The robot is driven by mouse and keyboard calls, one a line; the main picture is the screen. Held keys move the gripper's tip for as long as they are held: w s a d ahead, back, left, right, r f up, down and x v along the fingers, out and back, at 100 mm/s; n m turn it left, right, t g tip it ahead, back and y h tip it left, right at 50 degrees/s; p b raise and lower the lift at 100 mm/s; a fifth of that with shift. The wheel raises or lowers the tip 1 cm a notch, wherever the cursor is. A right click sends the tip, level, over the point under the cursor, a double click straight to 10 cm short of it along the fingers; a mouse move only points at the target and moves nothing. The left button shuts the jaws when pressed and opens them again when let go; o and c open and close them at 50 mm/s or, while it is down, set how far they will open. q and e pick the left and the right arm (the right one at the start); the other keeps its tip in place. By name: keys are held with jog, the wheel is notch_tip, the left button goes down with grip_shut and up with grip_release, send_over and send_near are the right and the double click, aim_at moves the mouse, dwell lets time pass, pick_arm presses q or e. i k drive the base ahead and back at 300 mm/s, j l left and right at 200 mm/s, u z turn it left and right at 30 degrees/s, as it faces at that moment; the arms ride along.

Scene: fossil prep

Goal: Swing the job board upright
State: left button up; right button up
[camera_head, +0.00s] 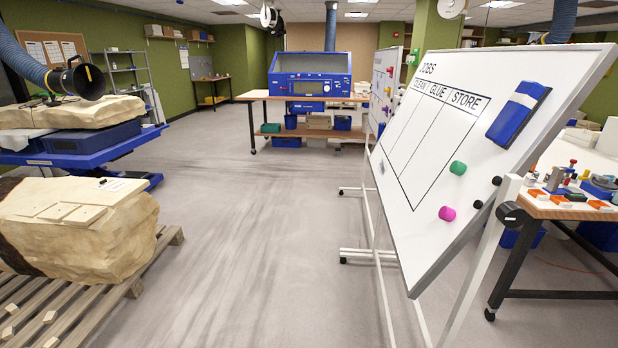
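The job board (420,195) is a large white panel on the right, headed JOBS, with columns marked CLEAN, GLUE and STORE. It leans at a tilt in its white wheeled frame (480,268), with a dark round pivot knob (511,214) at its near side. A blue eraser-like block (518,113), a green magnet (458,168) and a magenta magnet (447,213) are on its face. Neither of my grippers shows in this view.
A second white board (385,85) stands behind the job board. A workbench with small tools (565,205) is at the right. A plaster-jacketed block (80,225) on a wooden pallet (95,300) and a blue cart (85,150) stand at the left. The middle floor is clear.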

aim_at(444, 115)
jog(key=i+j+u, duration=0.85)
jog(key=u, duration=0.15)
jog(key=i+l+z, duration=0.1)
jog(key=i+z, duration=0.15)
jog(key=z, duration=0.15)
jog(key=i+z, duration=0.3)
jog(key=z, duration=0.15)
jog(key=i+j+z, duration=0.1)
jog(key=i+z, duration=0.15)
jog(key=z, duration=0.15)
jog(key=i+j+z, duration=0.2)
jog(key=z, duration=0.2)
jog(key=i, duration=0.05)
